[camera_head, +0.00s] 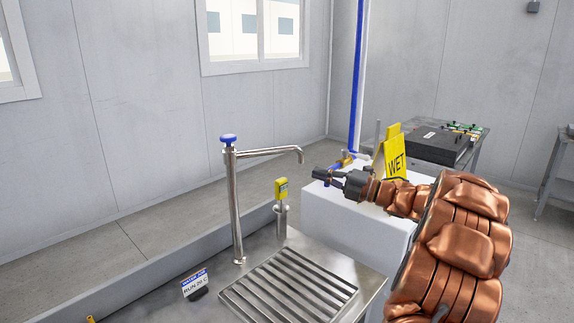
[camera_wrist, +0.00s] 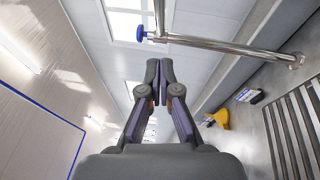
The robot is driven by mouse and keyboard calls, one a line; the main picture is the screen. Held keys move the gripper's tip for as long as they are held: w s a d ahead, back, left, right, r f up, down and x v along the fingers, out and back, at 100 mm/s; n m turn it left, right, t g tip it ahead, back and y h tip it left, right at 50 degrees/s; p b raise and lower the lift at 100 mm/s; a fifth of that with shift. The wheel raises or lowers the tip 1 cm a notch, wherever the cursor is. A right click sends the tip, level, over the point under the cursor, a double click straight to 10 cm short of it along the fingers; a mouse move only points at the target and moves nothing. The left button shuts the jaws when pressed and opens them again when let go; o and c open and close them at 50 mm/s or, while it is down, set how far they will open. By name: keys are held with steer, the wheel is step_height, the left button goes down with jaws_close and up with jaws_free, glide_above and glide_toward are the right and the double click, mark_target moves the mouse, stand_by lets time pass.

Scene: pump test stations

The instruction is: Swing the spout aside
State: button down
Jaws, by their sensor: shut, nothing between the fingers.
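The steel spout (camera_head: 270,152) reaches right from the top of an upright post (camera_head: 236,205) and ends in a downturned tip. A blue knob (camera_head: 229,139) caps the post. In the wrist view the spout (camera_wrist: 159,14) runs off the top edge, the blue knob (camera_wrist: 140,33) is at its left, and the post (camera_wrist: 235,49) runs right to its base. My gripper (camera_head: 322,174) is right of the spout tip in the head view, apart from it. In the wrist view its fingers (camera_wrist: 159,70) are shut and empty, pointing toward the post's top.
A slotted drain grate (camera_head: 288,287) lies in the steel counter below the spout. A yellow gauge (camera_head: 281,188) stands on a short post behind it. A "RUN 20 C" sign (camera_head: 195,284) is left of the grate. A yellow WET sign (camera_head: 393,157) stands on the white block (camera_head: 345,222).

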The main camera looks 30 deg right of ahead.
steer(key=p, duration=0.4)
glide_toward(273, 153)
steer(key=w+a, duration=0.4)
steer(key=shift+w+d+r, duration=0.35)
steer(key=shift+w+r, duration=0.05)
steer(key=shift+w, duration=0.25)
